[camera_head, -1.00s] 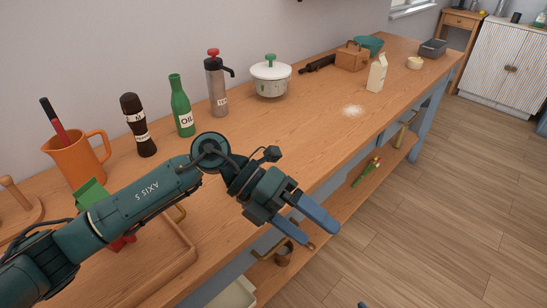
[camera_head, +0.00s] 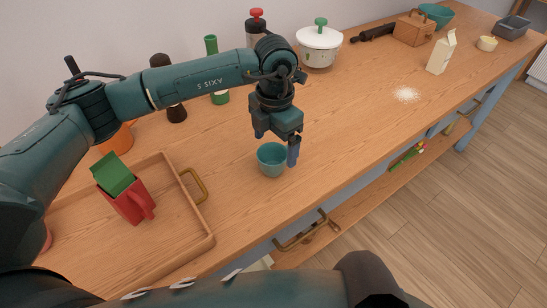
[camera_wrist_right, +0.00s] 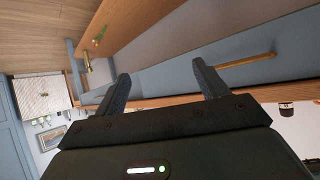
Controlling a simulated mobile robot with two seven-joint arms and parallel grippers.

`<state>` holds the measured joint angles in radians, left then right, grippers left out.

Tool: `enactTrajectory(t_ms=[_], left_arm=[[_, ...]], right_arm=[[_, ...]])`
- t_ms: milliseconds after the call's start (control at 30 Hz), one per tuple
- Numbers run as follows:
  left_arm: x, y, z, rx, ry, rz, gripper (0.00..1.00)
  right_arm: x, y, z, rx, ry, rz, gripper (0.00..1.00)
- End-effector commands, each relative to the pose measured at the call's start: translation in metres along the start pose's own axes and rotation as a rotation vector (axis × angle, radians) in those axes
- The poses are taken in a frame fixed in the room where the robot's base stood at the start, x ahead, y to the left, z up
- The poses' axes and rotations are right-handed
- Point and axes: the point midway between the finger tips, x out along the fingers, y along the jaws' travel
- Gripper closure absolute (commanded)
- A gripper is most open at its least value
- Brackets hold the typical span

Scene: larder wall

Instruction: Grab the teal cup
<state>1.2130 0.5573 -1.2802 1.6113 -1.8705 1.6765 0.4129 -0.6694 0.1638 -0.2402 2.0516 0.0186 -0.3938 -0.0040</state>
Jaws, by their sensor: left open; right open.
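The teal cup (camera_head: 271,160) stands upright on the wooden counter in the head view, just right of the tray. My left gripper (camera_head: 277,146) is open and points down at it. One blue finger is by the cup's right side; the other is at its upper left, partly hidden, and I cannot tell whether either touches. My right gripper (camera_wrist_right: 163,88) is open and empty in the right wrist view, facing the counter's blue front and lower shelf. Its jaws are not seen in the head view.
A white pot (camera_head: 320,48), a green bottle and dark grinder stand behind. The counter between cup and powder is clear.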

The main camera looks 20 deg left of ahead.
Motion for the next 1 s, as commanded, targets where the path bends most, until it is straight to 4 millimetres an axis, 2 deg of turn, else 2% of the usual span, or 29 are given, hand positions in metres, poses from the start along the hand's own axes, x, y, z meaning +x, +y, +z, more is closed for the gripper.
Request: enactTrajectory(t_ms=[167,300,433,733,1000], left_arm=[[0.012,0.0,-0.001,0.001,0.001,-0.001,0.11],[0.033,0.002,-0.004,0.0,0.003,-0.003,0.11],[0.05,0.002,-0.003,0.001,0.001,-0.002,0.11],[0.056,0.002,-0.003,0.002,-0.003,-0.001,0.11],[0.056,0.002,-0.003,0.002,-0.003,-0.001,0.32]], right_arm=[[-0.001,0.002,-0.001,0.001,-0.01,0.006,0.27],[-0.005,0.006,-0.008,0.004,-0.012,0.016,0.27],[-0.004,0.009,-0.006,0.009,-0.017,0.025,0.27],[-0.002,0.007,-0.002,0.015,-0.027,0.026,0.27],[-0.003,0.006,-0.003,0.015,-0.024,0.023,0.27]])
